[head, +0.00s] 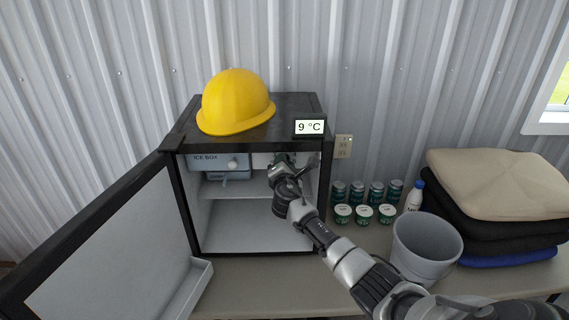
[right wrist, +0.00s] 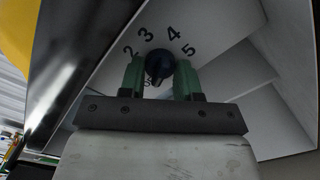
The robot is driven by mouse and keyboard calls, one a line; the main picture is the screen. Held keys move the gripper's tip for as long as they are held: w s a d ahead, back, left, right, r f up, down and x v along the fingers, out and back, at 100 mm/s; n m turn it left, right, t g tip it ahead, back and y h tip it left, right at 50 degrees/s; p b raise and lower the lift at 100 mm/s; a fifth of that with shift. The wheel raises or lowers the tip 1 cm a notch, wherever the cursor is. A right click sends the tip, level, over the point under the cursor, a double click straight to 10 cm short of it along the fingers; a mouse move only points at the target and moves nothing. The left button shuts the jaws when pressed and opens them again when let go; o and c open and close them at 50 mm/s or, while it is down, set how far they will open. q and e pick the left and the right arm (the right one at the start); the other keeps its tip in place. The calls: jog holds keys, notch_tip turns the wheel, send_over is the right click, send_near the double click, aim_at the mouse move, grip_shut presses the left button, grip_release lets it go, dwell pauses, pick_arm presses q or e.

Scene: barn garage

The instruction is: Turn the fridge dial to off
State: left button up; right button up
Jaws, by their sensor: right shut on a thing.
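The small fridge (head: 250,240) stands on the bench with its door (head: 110,250) swung open to the left. In the right wrist view the dark round dial (right wrist: 159,64) sits on a pale panel with the numbers 2, 3, 4 and 5 around it. Part of the scale below the dial is hidden. My right gripper (right wrist: 160,80) has its green fingers on both sides of the dial and is shut on it. In the head view my right gripper (head: 282,162) reaches into the upper right of the fridge and hides the dial. My left gripper is in neither view.
A yellow hard hat (head: 236,100) and a display reading 9 °C (head: 309,127) are on the fridge top. An ice box (head: 218,162) is inside at upper left. Several cans (head: 364,214), a white bottle (head: 414,196), a grey bucket (head: 426,250) and folded cloths (head: 495,205) stand right.

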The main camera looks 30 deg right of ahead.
jog(key=shift+f, duration=0.1)
jog(key=o, duration=0.9)
jog(key=shift+o, duration=0.2)
jog(key=b+v, duration=0.1)
jog(key=v, duration=0.9)
jog(key=shift+s, duration=0.35)
jog(key=shift+a, duration=0.15)
